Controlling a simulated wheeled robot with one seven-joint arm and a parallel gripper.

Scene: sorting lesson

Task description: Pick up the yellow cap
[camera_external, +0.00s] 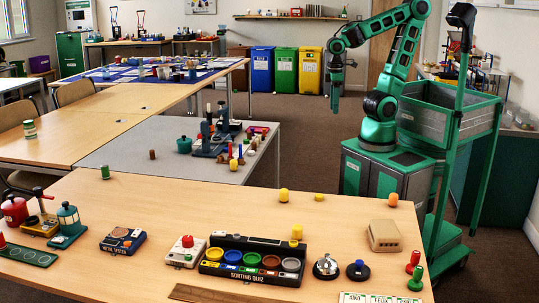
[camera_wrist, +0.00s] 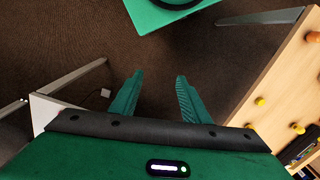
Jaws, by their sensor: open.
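Several small yellow pieces are on the front wooden table in the external view. A rounded yellow piece (camera_external: 283,196) and a flatter yellow piece (camera_external: 319,197) lie near its far edge. Another yellow piece (camera_external: 297,231) is by the sorting box. I cannot tell for sure which is the yellow cap; the flatter one looks most cap-like. Small yellow pieces (camera_wrist: 260,101) also show at the right of the wrist view. My gripper (camera_external: 336,98) hangs beyond the table's far edge. In the wrist view my gripper (camera_wrist: 159,76) is open and empty over the brown floor.
On the front table (camera_external: 150,210) are a black sorting box (camera_external: 252,240), an orange piece (camera_external: 393,199), a beige block (camera_external: 385,235) and a bell (camera_external: 326,267). A grey table (camera_external: 115,150) adjoins it at the back left. The table's far right stretch is fairly clear.

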